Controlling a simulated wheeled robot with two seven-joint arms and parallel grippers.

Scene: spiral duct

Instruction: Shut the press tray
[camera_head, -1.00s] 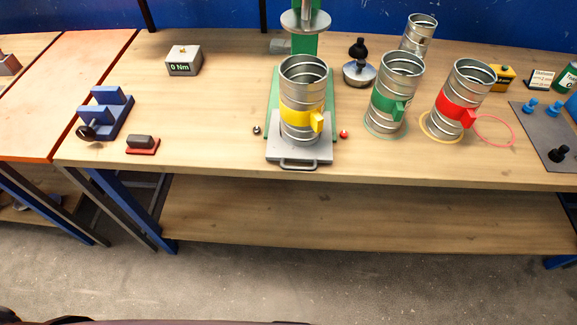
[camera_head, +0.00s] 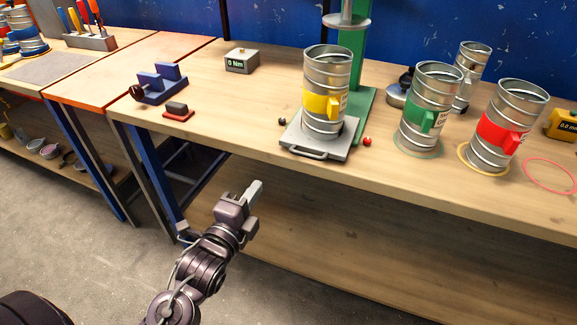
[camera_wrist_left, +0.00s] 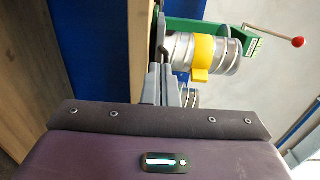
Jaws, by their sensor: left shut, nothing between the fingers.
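The press tray (camera_head: 343,152) is a grey plate with a bar handle (camera_head: 307,153) on its front side, near the bench's front edge. It sticks out in front of the green press (camera_head: 362,106). A metal spiral duct with a yellow band (camera_head: 325,103) stands upright on it. My left gripper (camera_head: 255,190) is shut and empty, in front of the bench, apart from the handle and to its lower left. In the left wrist view its fingers (camera_wrist_left: 165,85) point towards the yellow-banded duct (camera_wrist_left: 205,54) and the press (camera_wrist_left: 205,27). My right gripper is not in view.
Ducts with green (camera_head: 425,115) and red (camera_head: 504,132) bands stand right of the press. A blue fixture (camera_head: 160,86) and a torque box (camera_head: 241,61) are left.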

